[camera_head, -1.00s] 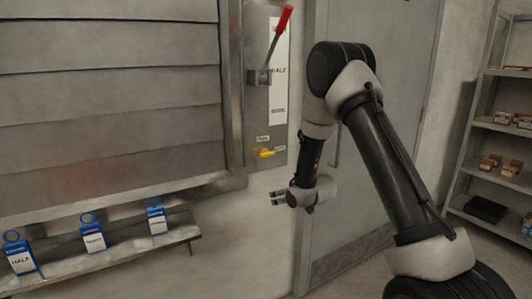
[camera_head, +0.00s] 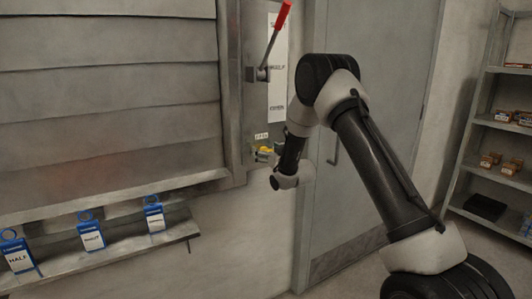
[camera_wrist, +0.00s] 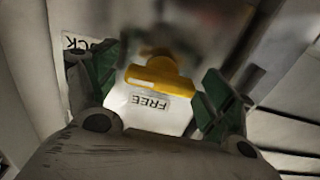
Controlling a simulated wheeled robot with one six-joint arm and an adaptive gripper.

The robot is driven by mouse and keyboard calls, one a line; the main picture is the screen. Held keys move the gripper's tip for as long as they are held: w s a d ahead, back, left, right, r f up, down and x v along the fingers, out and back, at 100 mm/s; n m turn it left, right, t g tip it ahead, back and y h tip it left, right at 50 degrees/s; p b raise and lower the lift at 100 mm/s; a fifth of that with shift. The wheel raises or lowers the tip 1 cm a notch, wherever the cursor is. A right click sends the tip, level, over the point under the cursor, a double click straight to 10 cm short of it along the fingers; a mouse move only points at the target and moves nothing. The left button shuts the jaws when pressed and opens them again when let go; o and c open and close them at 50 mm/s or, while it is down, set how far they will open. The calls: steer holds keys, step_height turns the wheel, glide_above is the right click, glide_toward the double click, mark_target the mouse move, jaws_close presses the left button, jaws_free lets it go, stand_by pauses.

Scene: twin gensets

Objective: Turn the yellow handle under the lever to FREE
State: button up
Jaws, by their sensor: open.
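The yellow handle (camera_head: 263,151) is on the wall panel, low under the red-tipped lever (camera_head: 274,40). In the wrist view the yellow handle (camera_wrist: 162,72) lies between my open fingers, with a FREE label (camera_wrist: 150,101) beside it and part of a second label ending in "CK" (camera_wrist: 76,44) at upper left. My gripper (camera_wrist: 158,88) is open, with a green-padded finger on each side of the handle. I cannot tell whether either pad touches it. In the head view my gripper (camera_head: 262,155) is at the handle and partly hides it.
A grey door (camera_head: 375,120) stands right of the panel, behind my arm. A ledge (camera_head: 120,240) at lower left holds blue tags (camera_head: 92,238). Shelves (camera_head: 490,130) with small boxes stand at far right.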

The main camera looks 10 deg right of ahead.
steer(key=c, duration=1)
steer(key=shift+c, duration=0.2)
steer(key=shift+n, duration=0.4)
steer(key=n, duration=0.4)
steer(key=shift+a, duration=0.1)
steer(key=n, duration=0.4)
steer(key=shift+n, duration=0.3)
steer(key=n, duration=0.4)
steer(key=shift+a+f, duration=0.1)
steer(key=shift+f, duration=0.05)
steer(key=shift+n, duration=2.2)
steer(key=shift+f, duration=0.1)
